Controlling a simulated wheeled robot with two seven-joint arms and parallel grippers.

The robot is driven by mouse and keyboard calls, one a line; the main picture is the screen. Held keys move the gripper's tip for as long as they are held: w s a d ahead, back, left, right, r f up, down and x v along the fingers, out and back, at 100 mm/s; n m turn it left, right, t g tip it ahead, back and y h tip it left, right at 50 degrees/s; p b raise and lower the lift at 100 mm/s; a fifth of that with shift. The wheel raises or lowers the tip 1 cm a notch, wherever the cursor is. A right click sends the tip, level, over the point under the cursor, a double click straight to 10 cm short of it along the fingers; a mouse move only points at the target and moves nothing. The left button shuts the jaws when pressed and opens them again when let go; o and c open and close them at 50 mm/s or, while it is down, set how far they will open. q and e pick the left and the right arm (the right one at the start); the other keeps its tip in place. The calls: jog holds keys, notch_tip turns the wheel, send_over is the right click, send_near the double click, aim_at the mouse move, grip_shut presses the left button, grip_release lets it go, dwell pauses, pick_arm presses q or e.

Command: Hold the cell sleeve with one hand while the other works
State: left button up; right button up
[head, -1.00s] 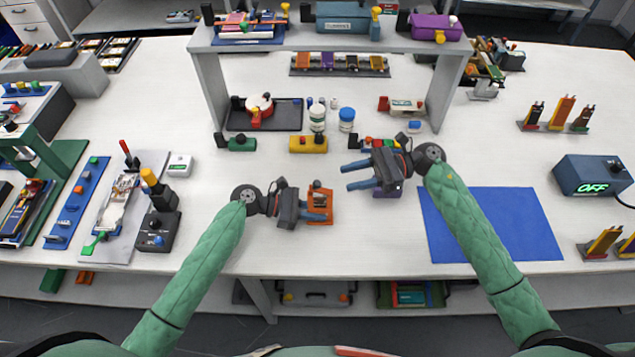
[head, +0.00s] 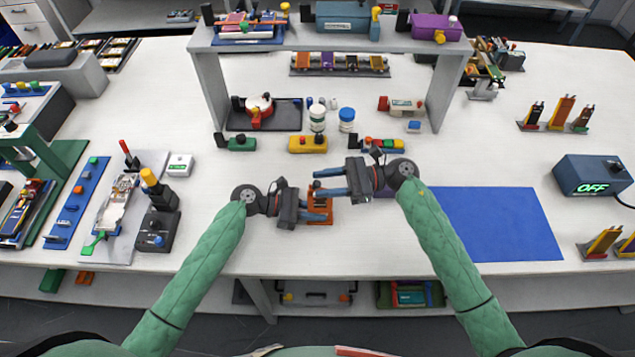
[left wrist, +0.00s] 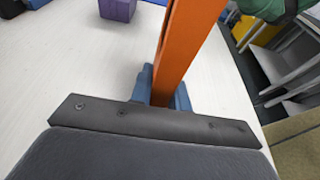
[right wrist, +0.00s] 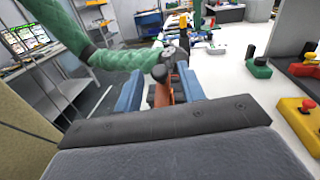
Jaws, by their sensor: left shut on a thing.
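The orange cell sleeve (head: 320,214) stands near the table's front middle. It looms large in the left wrist view (left wrist: 183,45) and partly shows in the right wrist view (right wrist: 174,92). My left gripper (head: 322,210) is shut on it from the left; its blue fingertips show on either side of the sleeve in the left wrist view (left wrist: 163,92). My right gripper (head: 333,182) reaches in from the right, level with the sleeve's far end.
A purple block (left wrist: 117,9) stands right of the sleeve, mostly hidden by my right arm in the head view. A blue mat (head: 505,225) lies to the right. Behind are a yellow block (head: 307,144), a row of coloured pieces (head: 383,144) and a grey shelf (head: 212,85).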

aim_at(313, 187)
jog(key=shift+s+a, duration=0.1)
jog(key=shift+a, duration=0.95)
grip_shut()
jog(key=shift+a+f+h, duration=0.2)
jog(key=shift+h, duration=0.35)
jog(key=shift+a+f+h, duration=0.15)
jog(key=shift+h, duration=0.4)
jog(key=shift+a+f+m+t+h, duration=0.15)
jog(key=shift+f+h, duration=0.15)
jog(key=shift+h, duration=0.35)
jog(key=shift+a+f+m+t+h, duration=0.15)
jog(key=shift+f+h, duration=0.15)
jog(key=shift+h, duration=0.35)
grip_release()
